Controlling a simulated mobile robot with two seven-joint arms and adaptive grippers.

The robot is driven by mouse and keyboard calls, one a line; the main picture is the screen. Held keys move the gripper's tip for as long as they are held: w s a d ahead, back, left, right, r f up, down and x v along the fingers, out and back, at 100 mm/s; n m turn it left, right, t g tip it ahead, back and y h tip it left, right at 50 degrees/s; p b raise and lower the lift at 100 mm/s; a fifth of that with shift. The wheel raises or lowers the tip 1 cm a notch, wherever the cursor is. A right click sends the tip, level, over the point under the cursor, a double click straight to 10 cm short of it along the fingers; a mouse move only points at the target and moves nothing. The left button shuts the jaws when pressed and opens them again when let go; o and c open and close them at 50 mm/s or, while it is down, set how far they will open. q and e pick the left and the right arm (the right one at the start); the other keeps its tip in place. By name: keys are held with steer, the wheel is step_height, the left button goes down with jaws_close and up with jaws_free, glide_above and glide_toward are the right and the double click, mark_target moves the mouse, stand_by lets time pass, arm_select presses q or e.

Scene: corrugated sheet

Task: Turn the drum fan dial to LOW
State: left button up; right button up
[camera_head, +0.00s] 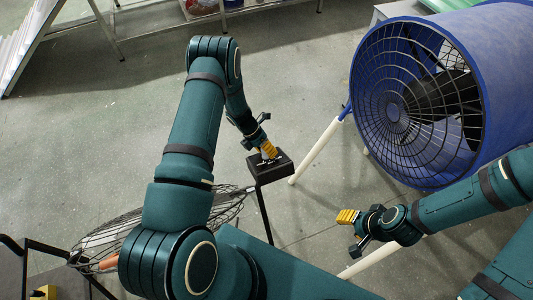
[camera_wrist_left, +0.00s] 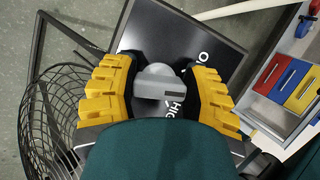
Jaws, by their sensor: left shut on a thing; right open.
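The grey dial (camera_wrist_left: 160,86) sits on a black control box (camera_wrist_left: 185,40), which also shows in the head view (camera_head: 271,172) on top of a thin dark post. My left gripper (camera_head: 267,150) points down at the box, and its yellow fingers stand on both sides of the dial, shut on it. White lettering beside the dial reads "O" and "HIGH" in part; the fingers hide the rest. I cannot tell which mark the dial points to. The blue drum fan (camera_head: 505,70) stands at the upper right. My right gripper (camera_head: 350,229) is open and empty, below the fan.
A white pole (camera_head: 318,150) leans between the box and the fan. A round wire guard (camera_head: 110,240) lies at the lower left, behind my left arm. Coloured drawers (camera_wrist_left: 285,82) show at the right of the left wrist view.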

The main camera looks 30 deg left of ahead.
arm_select(q)
steer(key=shift+m+g+h+b, duration=0.35)
steer(key=shift+m+b, duration=0.5)
steer(key=shift+m, duration=0.65)
steer(key=shift+h, duration=0.25)
steer(key=o, duration=1.2)
steer(key=shift+r, duration=0.15)
steer(key=v, duration=1.1)
steer(key=shift+a+r, duration=0.25)
steer(key=shift+r, duration=0.05)
